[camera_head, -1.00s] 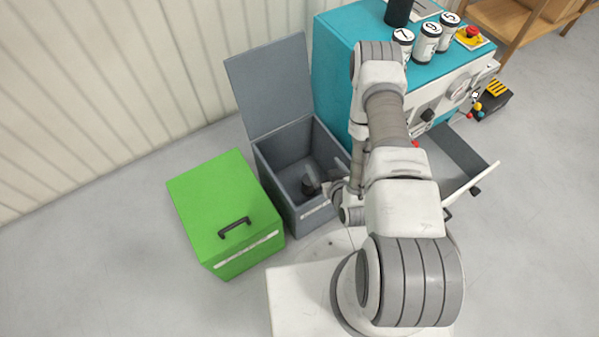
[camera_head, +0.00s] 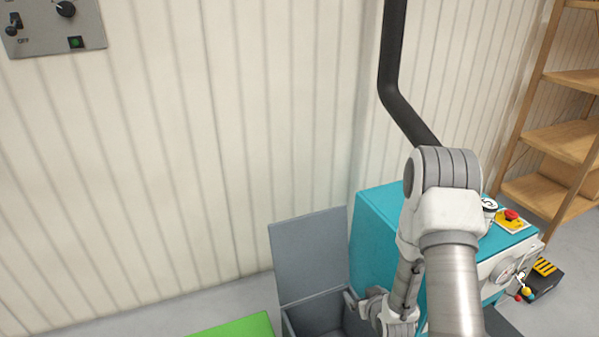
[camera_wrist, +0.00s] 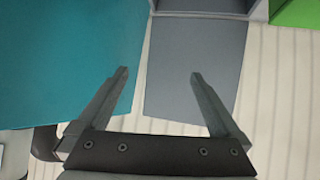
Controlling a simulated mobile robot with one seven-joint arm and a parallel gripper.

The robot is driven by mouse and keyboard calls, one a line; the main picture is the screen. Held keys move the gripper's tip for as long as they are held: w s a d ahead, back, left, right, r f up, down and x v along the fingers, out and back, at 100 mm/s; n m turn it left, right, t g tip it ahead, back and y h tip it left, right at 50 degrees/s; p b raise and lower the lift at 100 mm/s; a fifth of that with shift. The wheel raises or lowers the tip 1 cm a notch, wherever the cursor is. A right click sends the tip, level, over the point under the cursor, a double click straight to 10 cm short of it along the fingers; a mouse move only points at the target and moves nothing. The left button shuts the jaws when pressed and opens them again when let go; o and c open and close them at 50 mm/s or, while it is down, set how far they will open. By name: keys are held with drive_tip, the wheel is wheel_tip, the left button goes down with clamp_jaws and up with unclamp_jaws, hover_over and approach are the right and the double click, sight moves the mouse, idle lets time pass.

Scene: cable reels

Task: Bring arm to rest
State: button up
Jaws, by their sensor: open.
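My gripper (camera_wrist: 158,76) is open and empty in the wrist view, its two dark fingers spread wide. In the head view my gripper (camera_head: 366,308) is small, over or beside the open grey bin (camera_head: 287,322), partly hidden by my arm. The arm is bent, with its elbow raised in front of the teal machine (camera_head: 375,225). In the wrist view the bin's raised grey lid (camera_wrist: 200,60) lies beyond the fingers, with the teal machine side (camera_wrist: 60,60) to the left.
A green box (camera_head: 240,328) stands left of the bin, and it also shows in the wrist view (camera_wrist: 298,12). A black pipe (camera_head: 392,60) rises behind the machine. A wooden shelf (camera_head: 560,140) stands at right. A control panel (camera_head: 50,25) hangs on the wall.

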drive_tip(key=s+r+m+g+h, duration=0.1)
drive_tip(key=s+r, duration=0.1)
drive_tip(key=r, duration=1)
drive_tip(key=s+r+g+h, duration=0.1)
drive_tip(key=s+r, duration=0.1)
drive_tip(key=r, duration=0.9)
drive_tip(key=s+a+r+g, duration=0.1)
drive_tip(key=s+r, duration=0.5)
drive_tip(key=s, duration=0.5)
drive_tip(key=s+a+r+m+g+y, duration=0.1)
drive_tip(key=s+a+r, duration=0.1)
drive_tip(key=s+r, duration=0.5)
drive_tip(key=s, duration=0.4)
drive_tip(key=shift+a+r+g, duration=0.2)
drive_tip(key=shift+g, duration=0.1)
wheel_tip(320, 180, up, 22)
drive_tip(key=p, duration=2.2)
drive_tip(key=shift+s+r, duration=0.1)
drive_tip(key=shift+r, duration=0.1)
drive_tip(key=shift+c, duration=0.3)
